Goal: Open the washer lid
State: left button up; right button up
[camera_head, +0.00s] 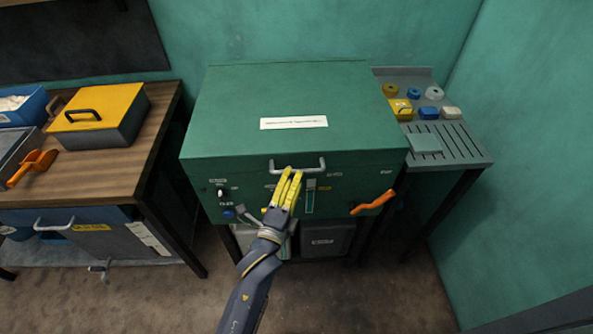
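The washer is a green box-shaped cabinet. Its flat green lid (290,95) is down and carries a white label. A grey bar handle (312,167) sits at the front edge of the lid. My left gripper (292,172) reaches up from below, its two yellow fingers close together at the left half of the handle. The fingertips overlap the handle in the picture. I cannot tell whether they touch it or close around it. My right gripper is not in view.
An orange lever (373,203) sticks out at the washer's front right. A grey slatted side table (455,148) with small coloured items stands right. A wooden bench (130,170) on the left bears a yellow-lidded box (100,112) and an orange scoop (35,165). Floor in front is clear.

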pick_arm(q)
jog(key=shift+x, duration=1.5)
jog(key=shift+a, duration=0.1)
grip_shut()
